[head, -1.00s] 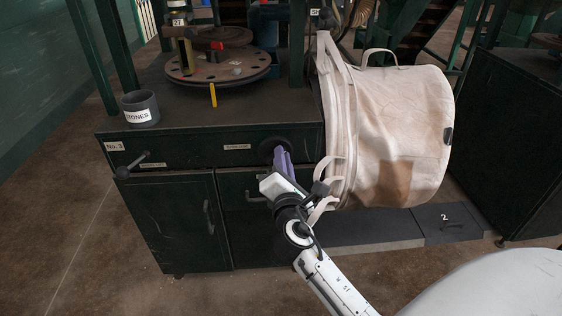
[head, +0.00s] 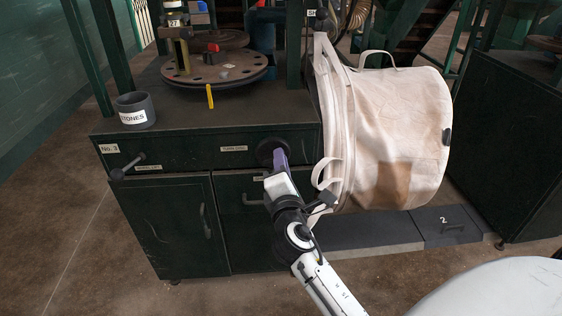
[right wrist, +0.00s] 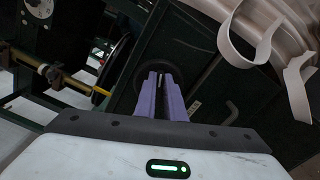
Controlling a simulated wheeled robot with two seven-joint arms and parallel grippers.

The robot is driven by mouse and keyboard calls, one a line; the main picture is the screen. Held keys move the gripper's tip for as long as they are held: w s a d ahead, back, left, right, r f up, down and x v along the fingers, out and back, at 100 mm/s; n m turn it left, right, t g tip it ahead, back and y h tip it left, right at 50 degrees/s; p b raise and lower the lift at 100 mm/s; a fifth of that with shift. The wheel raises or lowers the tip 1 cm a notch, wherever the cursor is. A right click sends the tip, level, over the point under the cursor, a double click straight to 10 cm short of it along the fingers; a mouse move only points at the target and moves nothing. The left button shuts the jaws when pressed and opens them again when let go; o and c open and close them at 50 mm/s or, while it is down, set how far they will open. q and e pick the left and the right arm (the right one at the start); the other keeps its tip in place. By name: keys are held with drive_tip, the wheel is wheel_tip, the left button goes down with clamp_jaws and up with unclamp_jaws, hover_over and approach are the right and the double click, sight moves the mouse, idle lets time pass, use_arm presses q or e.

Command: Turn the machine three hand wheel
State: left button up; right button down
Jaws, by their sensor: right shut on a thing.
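The machine marked No. 3 is a dark green cabinet (head: 170,205) with a drawer-like front panel. A dark round hand wheel (head: 265,149) sits at the right of that panel and is partly hidden by my gripper. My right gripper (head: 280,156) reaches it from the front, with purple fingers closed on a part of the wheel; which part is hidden. In the right wrist view the purple fingers (right wrist: 161,78) are close together against the dark round wheel (right wrist: 135,62). My left gripper is not in view.
A pale fabric bulk bag (head: 395,135) hangs just right of the wheel, its straps near my wrist. A crank handle (head: 128,167) sticks out at the panel's left. A labelled grey cup (head: 136,110) and a round plate (head: 215,74) are on the cabinet top.

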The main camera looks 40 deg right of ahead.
drive_tip(key=c, duration=1.9)
unclamp_jaws()
drive_tip(key=shift+c, duration=0.2)
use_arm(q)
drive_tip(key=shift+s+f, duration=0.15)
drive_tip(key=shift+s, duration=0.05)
use_arm(e)
drive_tip(key=shift+o, duration=0.5)
